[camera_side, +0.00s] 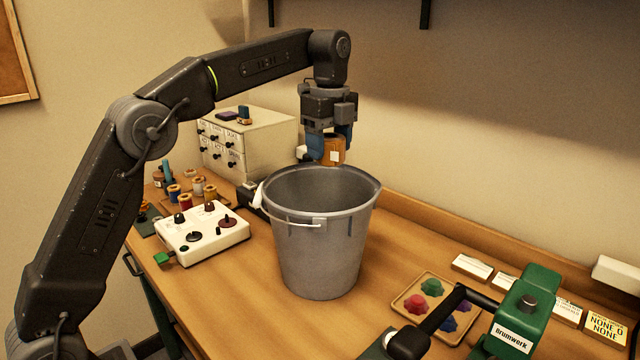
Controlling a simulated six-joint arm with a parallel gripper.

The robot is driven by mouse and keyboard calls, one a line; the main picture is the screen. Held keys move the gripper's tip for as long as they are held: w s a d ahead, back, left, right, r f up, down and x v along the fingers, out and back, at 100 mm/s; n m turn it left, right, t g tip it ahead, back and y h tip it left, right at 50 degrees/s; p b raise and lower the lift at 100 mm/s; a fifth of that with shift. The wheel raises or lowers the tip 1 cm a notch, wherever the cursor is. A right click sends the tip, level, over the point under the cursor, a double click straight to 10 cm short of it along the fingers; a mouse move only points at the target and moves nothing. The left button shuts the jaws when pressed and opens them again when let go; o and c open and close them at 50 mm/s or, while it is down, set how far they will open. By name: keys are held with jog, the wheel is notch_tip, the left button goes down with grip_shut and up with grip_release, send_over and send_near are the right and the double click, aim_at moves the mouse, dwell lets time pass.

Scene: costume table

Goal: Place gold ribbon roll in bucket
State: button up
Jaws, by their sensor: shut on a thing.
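The gold ribbon roll (333,150) is an orange-gold cylinder with a small white label. My gripper (328,145) points down and is shut on the roll, with its blue fingers at the roll's sides. It holds the roll above the far part of the grey bucket's opening. The bucket (318,250) stands upright on the wooden table, with a wire handle hanging at its front. The bucket's floor is hidden by its near wall.
A white box with knobs (202,233), several thread spools (197,186) and a small drawer cabinet (249,143) stand left of the bucket. A tray of coloured pieces (436,306), a green device (526,310) and cards (472,267) are at the right. A wall runs behind the table.

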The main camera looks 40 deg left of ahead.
notch_tip(320, 180, down, 29)
jog(key=shift+d, duration=0.1)
dwell(0.6)
jog(key=o, duration=1)
jog(key=shift+f, duration=0.15)
notch_tip(320, 180, up, 12)
jog(key=shift+r, duration=0.2)
